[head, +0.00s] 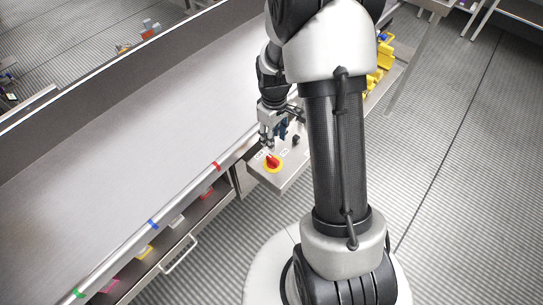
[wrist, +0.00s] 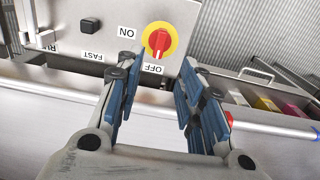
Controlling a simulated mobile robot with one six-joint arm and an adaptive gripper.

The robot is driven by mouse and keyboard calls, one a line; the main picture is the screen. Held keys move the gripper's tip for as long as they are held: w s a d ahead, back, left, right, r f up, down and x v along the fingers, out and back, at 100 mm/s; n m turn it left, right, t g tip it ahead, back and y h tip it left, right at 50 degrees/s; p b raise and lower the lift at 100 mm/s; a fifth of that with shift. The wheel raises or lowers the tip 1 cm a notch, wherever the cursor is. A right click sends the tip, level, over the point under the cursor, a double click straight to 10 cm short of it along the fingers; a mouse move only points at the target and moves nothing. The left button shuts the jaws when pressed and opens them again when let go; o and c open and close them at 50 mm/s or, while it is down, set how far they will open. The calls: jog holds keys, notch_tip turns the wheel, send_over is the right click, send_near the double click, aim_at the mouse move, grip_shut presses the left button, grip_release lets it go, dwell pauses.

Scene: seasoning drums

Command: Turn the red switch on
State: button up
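The red switch (wrist: 158,42) is a red knob on a yellow disc on a grey metal control panel (wrist: 110,12). A white mark on the knob points toward the OFF label (wrist: 153,68); the ON label (wrist: 127,32) is to its left in the wrist view. My gripper (wrist: 158,74) is open and empty, its blue-padded fingers on either side of the view below the switch, apart from it. In the head view the red switch (head: 272,162) shows at the panel's near corner, just below my gripper (head: 268,141).
A black knob (wrist: 90,25) sits on the same panel beside the FAST label. A metal rail (head: 185,192) with coloured bands runs along the large steel table (head: 120,130). Coloured bins (head: 145,252) lie below it. Yellow objects (head: 384,55) stand behind my arm.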

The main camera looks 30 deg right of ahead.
aim_at(273, 159)
notch_tip(273, 159, down, 12)
jog(key=b, duration=0.3)
jog(key=shift+w, duration=0.1)
grip_shut()
dwell(0.3)
